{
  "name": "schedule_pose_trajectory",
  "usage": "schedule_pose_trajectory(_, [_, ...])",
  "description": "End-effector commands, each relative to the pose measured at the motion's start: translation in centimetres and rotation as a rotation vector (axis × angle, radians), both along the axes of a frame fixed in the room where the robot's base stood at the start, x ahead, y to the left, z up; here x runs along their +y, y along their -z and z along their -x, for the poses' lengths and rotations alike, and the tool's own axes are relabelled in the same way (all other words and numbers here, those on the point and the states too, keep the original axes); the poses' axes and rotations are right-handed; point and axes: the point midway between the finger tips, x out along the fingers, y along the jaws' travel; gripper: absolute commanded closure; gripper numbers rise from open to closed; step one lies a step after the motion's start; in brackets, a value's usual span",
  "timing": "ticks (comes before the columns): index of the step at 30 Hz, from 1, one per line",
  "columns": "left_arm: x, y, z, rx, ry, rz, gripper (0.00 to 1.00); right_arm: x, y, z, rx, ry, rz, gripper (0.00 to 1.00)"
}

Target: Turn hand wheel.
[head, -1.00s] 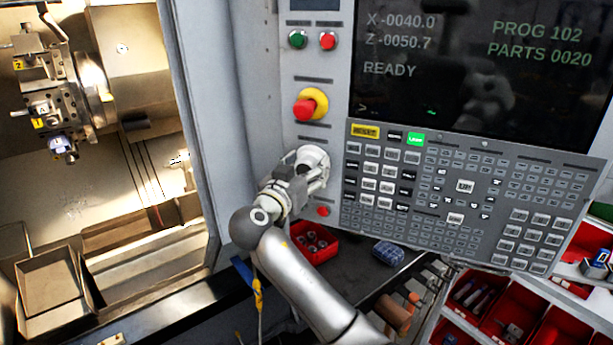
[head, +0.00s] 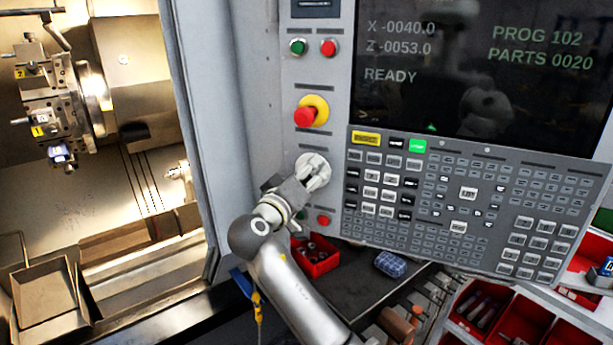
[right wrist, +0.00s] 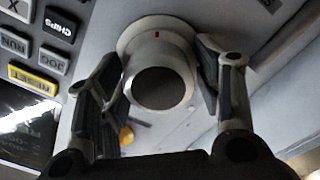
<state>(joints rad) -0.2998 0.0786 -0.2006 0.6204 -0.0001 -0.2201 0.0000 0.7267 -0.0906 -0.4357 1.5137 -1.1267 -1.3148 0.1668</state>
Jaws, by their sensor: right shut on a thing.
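The hand wheel (head: 308,163) is a small pale round knob on the grey control panel, below the red emergency stop button. My right gripper (head: 317,179) has its fingers on it, coming from below, and hides part of it. In the right wrist view the wheel (right wrist: 160,48) shows as a light ring with a dark round face and a small red mark on its rim. The fingers of my right gripper (right wrist: 159,67) stand on both sides of the wheel, closed on it. My left gripper is not in view.
The emergency stop (head: 306,116) sits just above the wheel, and the keypad (head: 437,190) is close on its right. The screen (head: 480,70) reads Z -0053.0. A red bin (head: 318,262) stands below the arm. The open lathe chamber (head: 110,185) is at the left.

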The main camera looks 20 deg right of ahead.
Motion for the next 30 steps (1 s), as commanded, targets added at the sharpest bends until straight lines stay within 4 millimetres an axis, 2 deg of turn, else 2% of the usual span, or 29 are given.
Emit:
schedule_pose_trajectory(17, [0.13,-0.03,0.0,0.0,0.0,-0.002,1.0,0.04,-0.1,-0.01,0.016,-0.002,0.024,0.64])
schedule_pose_trajectory(18, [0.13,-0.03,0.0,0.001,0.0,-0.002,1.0,0.04,-0.1,-0.01,0.016,-0.002,0.024,0.35])
schedule_pose_trajectory(19, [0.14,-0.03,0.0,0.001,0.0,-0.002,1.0,0.04,-0.1,-0.01,0.016,-0.002,0.024,0.32])
schedule_pose_trajectory(30, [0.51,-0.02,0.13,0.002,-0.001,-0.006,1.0,0.25,-0.01,0.2,0.018,-0.002,0.022,0.31])
